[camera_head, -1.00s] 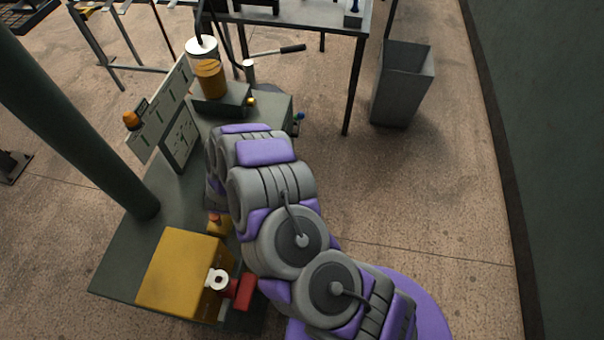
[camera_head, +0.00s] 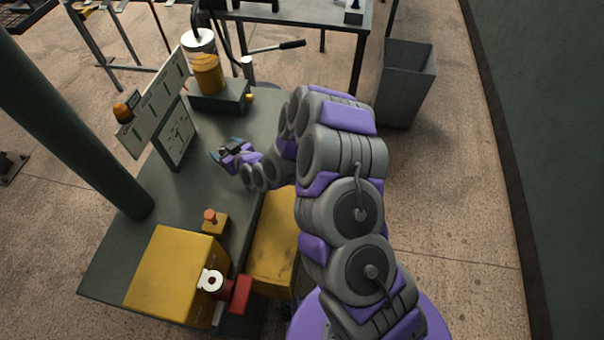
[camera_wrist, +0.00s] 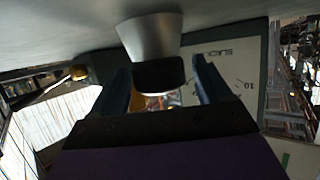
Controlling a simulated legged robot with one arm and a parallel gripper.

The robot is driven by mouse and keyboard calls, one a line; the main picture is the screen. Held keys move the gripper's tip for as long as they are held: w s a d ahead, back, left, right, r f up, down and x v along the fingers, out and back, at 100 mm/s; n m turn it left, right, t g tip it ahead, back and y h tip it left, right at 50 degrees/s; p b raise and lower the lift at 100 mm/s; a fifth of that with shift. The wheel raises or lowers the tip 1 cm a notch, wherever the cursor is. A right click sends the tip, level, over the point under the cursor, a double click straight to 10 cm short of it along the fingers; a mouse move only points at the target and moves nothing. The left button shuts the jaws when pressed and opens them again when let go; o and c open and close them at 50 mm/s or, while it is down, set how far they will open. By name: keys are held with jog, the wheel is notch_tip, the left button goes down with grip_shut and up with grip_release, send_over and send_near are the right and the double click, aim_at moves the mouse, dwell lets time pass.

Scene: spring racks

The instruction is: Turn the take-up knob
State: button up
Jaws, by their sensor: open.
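In the wrist view, a pale grey cone with a black cap (camera_wrist: 160,75) stands out from the grey bench surface; it looks like the take-up knob, but I see no label on it. My gripper (camera_wrist: 161,68) is open, with one finger on each side of the cap; I cannot tell whether they touch it. In the head view, my gripper (camera_head: 228,151) is low over the green-grey bench (camera_head: 112,265), just right of the white dial gauge (camera_head: 180,137). The gauge, with upside-down "SLACK" lettering, also shows in the wrist view (camera_wrist: 235,85).
A clear cylinder with orange contents (camera_head: 207,72) stands behind the gripper. A yellow box (camera_head: 170,270), a red part (camera_head: 241,293) and a small orange-topped block (camera_head: 214,221) are at the near end. A green post (camera_head: 80,120) rises at left; a grey bin (camera_head: 407,85) stands right.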

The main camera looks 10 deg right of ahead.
jog(key=shift+f+n+g+y+b, duration=0.15)
jog(key=shift+n+g+y+b, duration=0.4)
jog(key=shift+n+g+y, duration=0.55)
jog(key=shift+n+y, duration=0.1)
jog(key=shift+n, duration=0.2)
jog(key=shift+n+g+y, duration=0.5)
jog(key=shift+n+g, duration=0.3)
